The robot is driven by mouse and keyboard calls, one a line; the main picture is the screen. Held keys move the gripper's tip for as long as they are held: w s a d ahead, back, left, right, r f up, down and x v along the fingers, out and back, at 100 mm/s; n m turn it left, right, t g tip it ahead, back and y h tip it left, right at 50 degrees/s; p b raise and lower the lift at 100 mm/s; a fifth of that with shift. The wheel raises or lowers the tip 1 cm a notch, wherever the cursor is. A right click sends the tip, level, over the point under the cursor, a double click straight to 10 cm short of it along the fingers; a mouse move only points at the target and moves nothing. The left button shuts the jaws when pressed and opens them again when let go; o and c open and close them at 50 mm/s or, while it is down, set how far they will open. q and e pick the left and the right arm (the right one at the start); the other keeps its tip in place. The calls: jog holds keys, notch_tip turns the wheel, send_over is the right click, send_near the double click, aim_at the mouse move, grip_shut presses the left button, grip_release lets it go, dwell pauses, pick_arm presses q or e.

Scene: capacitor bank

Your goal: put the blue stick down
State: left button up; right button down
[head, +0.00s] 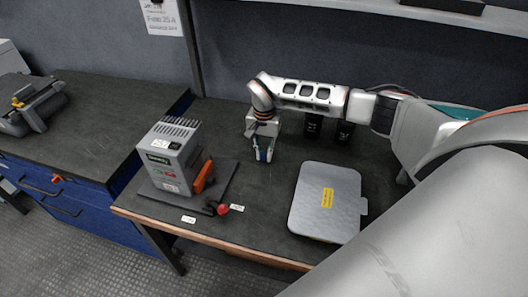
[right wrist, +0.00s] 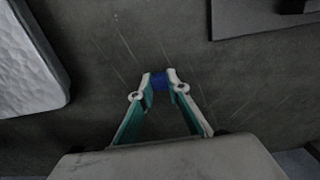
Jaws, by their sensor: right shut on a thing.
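My right gripper (head: 263,152) hangs over the dark workbench, between the grey device and the silver-grey case. In the right wrist view its fingers (right wrist: 160,80) are closed on the blue stick (right wrist: 160,82), and only a short blue piece shows between the fingertips. In the head view the stick is too small to make out clearly. Whether its lower end touches the bench cannot be told. My left gripper is in neither view.
A grey device (head: 168,158) with an orange lever stands on a dark plate (head: 230,172) left of the gripper. A silver-grey case (head: 310,190) lies to the right. Black cylinders (head: 313,126) stand behind. Bare bench (head: 262,195) lies in front of the gripper.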

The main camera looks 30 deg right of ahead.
aim_at(264, 154)
jog(key=c, duration=1.9)
grip_release()
jog(key=shift+r, duration=0.5)
notch_tip(264, 154, up, 12)
jog(key=shift+r+p, duration=0.1)
jog(key=shift+p, duration=0.5)
